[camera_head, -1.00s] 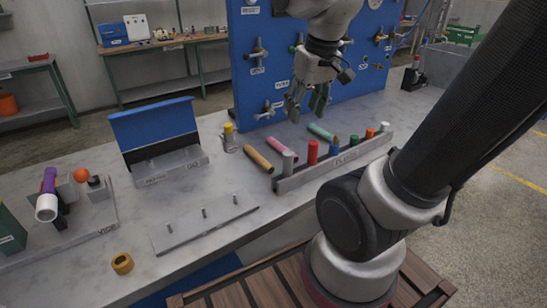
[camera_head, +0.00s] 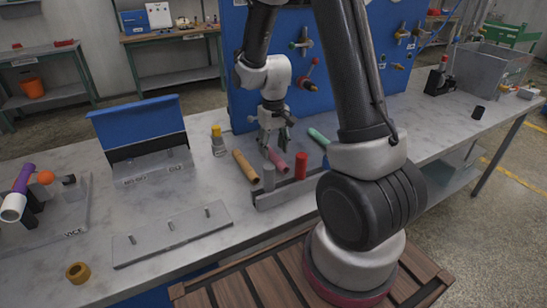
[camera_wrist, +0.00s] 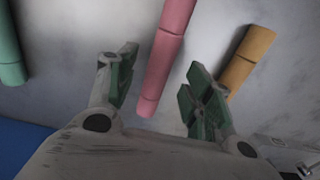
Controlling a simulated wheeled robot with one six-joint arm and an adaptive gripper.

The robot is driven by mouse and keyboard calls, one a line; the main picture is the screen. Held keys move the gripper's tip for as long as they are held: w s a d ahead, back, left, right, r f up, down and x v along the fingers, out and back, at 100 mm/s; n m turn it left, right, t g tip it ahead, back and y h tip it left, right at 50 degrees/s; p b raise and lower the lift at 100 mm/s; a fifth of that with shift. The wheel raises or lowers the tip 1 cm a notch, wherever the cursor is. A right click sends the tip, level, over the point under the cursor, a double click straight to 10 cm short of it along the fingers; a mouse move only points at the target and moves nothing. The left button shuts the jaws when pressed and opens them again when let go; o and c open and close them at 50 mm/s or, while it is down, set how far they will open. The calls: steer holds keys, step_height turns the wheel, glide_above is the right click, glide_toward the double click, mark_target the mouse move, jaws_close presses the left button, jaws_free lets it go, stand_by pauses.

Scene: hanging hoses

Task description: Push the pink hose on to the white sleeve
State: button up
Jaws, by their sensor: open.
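The pink hose (camera_head: 277,161) lies on the bench behind the rack, between the orange-tan hose and the green hose. It also shows in the wrist view (camera_wrist: 167,45), running between my two fingers. My gripper (camera_head: 273,146) is open above the pink hose, pointing down, with nothing held. In the wrist view my fingers (camera_wrist: 160,78) stand on both sides of the hose, apparently apart from it. A white sleeve-like piece (camera_head: 12,208) sits at the lower end of a purple tube (camera_head: 24,178) at the vice on the far left.
The orange-tan hose (camera_head: 245,166) and green hose (camera_head: 318,137) flank the pink one. A rack (camera_head: 283,194) with a grey cylinder (camera_head: 269,178) and red cylinder (camera_head: 300,165) stands in front. A blue panel (camera_head: 235,70) rises behind. A pegged plate (camera_head: 172,233) lies left of the rack.

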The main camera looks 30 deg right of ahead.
step_height(320, 180, down, 3)
steer(key=shift+r, duration=0.1)
steer(key=c, duration=1.1)
steer(key=shift+r, duration=0.1)
